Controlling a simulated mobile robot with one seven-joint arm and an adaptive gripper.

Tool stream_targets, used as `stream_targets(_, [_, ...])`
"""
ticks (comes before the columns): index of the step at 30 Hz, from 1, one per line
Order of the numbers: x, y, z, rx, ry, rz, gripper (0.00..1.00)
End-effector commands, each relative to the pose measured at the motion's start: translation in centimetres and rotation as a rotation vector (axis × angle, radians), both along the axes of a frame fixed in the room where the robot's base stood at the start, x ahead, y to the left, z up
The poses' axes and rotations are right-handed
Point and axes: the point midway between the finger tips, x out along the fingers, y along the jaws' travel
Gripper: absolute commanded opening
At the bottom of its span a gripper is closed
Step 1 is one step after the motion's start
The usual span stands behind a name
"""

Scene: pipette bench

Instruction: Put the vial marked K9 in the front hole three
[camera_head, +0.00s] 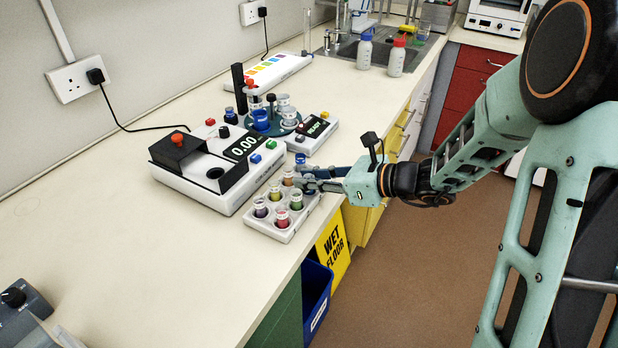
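A white vial rack (268,230) stands at the bench's front edge with several small vials in it. A dark-topped vial (261,207) and a red one (282,218) are at its near end. A green one (296,200) and a yellowish one (275,194) are beyond them. The markings are too small to read, so I cannot tell which vial is K9. My gripper (306,180) reaches in from the right over the rack's far end and hides part of it. A blue-capped vial (300,159) shows just behind the fingers. I cannot tell whether they hold anything.
A white instrument reading 0.00 (200,187) stands close left of the rack. A device reading READY (318,128) with a round carousel is behind. Two bottles (364,52) (397,58) stand near the sink. The left bench top is mostly clear.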

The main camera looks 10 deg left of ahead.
Motion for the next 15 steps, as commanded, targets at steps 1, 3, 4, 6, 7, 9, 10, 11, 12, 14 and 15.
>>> stream_targets(1, [0.0,0.0,0.0,0.000,0.000,0.000,0.24])
stream_targets(3, [0.0,0.0,0.0,0.000,0.000,0.000,0.24])
stream_targets(4, [0.0,0.0,0.1,0.000,0.000,0.000,0.24])
stream_targets(6, [0.0,0.0,0.1,0.000,0.000,0.000,0.24])
stream_targets(7, [0.0,0.0,0.1,0.000,0.000,0.000,0.24])
stream_targets(9, [0.0,0.0,0.1,0.000,0.000,0.000,0.24])
stream_targets(10, [0.0,0.0,0.2,0.000,0.000,0.000,0.24])
stream_targets(11, [0.0,0.0,0.3,0.000,0.000,0.000,0.24])
stream_targets(12, [0.0,0.0,0.5,0.000,0.000,0.000,0.24])
stream_targets(14, [0.0,0.0,1.0,0.000,0.000,0.000,0.24])
stream_targets(15, [-0.1,-0.5,1.2,-0.001,-0.001,-0.003,0.24])
